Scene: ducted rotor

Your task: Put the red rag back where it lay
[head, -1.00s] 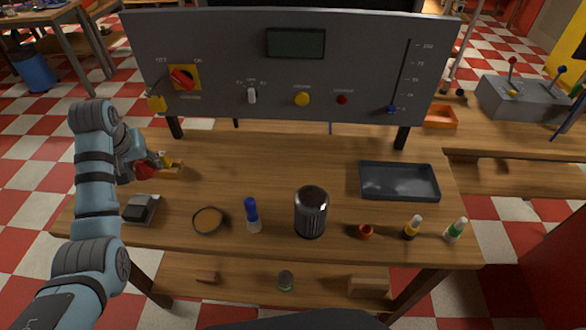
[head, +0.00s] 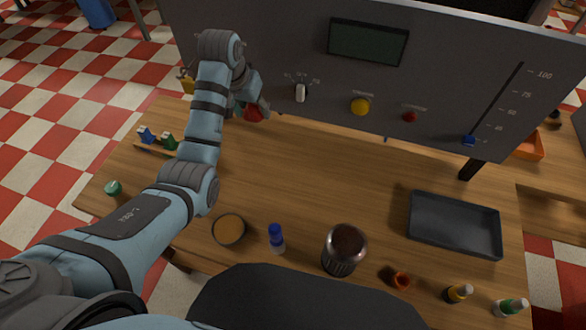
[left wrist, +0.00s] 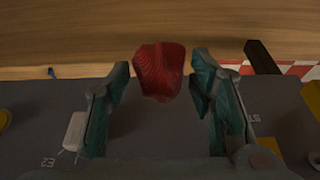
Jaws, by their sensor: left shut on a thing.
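The red rag (head: 254,114) is a small crumpled cloth, held at my left gripper (head: 262,101) in front of the lower left part of the grey panel. In the left wrist view the rag (left wrist: 160,70) sits between the two green-padded fingertips of my left gripper (left wrist: 160,72), which is shut on it. The wooden tabletop (head: 300,180) lies beyond and below the rag, and the rag looks clear of it. Part of the gripper is hidden behind my wrist in the head view. My right gripper is not in view.
The panel (head: 440,85) with knobs and a slider stands along the back. A dark tray (head: 409,230), a dark metal canister (head: 339,262), a blue-capped bottle (head: 277,240) and a round dish (head: 229,230) stand on the table. A wooden rack (head: 150,149) is at left. The table's middle is clear.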

